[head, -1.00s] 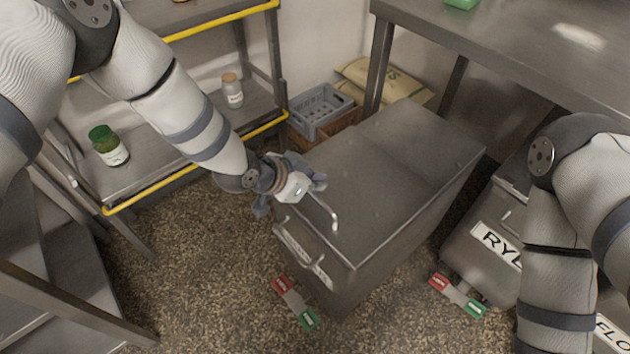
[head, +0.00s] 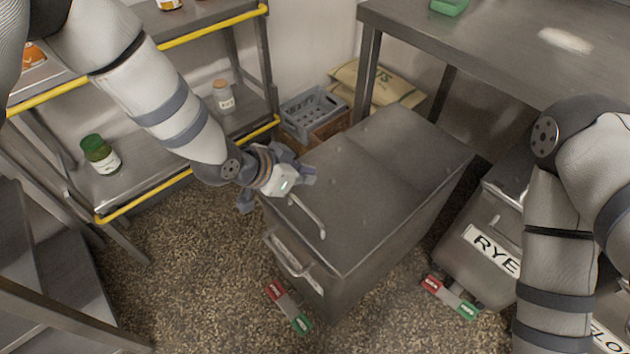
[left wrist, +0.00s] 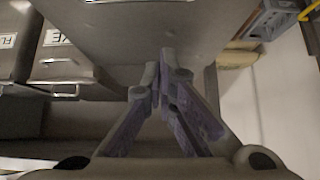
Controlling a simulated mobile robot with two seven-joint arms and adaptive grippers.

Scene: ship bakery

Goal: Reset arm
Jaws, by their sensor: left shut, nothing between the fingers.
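My left gripper (head: 278,180) hangs over the near left end of a grey metal bin (head: 400,165), close to the lid's bar handle (head: 307,216). I cannot tell from the head view whether it touches the lid. In the left wrist view its purple-grey fingers (left wrist: 166,78) meet at the tips with nothing between them. The bin surface (left wrist: 130,30) fills the top middle of that view. My right arm comes in at the right of the head view and runs out at the bottom; its gripper is out of the picture.
A shelf (head: 140,185) with yellow rails holds a green-lidded jar (head: 101,155) and a small jar (head: 223,97). A grey crate (head: 312,108) stands behind the bin. A table (head: 500,40) is at the back right, a RYE bin (head: 480,245) below. The speckled floor (head: 205,260) has free room.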

